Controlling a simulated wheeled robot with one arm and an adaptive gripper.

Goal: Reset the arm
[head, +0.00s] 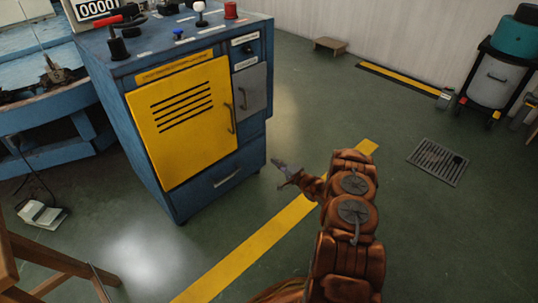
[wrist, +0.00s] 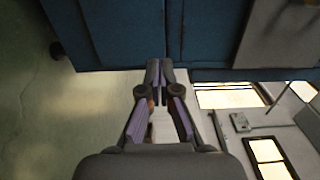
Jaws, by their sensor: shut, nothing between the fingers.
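My gripper (head: 280,168) is at the end of my copper-brown arm, over the green floor just right of the blue control cabinet (head: 150,75). In the wrist view my gripper (wrist: 161,72) points toward a dark blue surface, which looks like the side of the cabinet (wrist: 110,35). The fingertips are together with nothing held between them. I cannot tell how far the tips are from the cabinet.
The cabinet has a yellow vented door (head: 185,120), a grey door (head: 250,90) and controls on top. A yellow floor stripe (head: 245,245) runs under my arm. A floor grate (head: 437,160) and a bin (head: 495,80) are at right. Open floor lies between.

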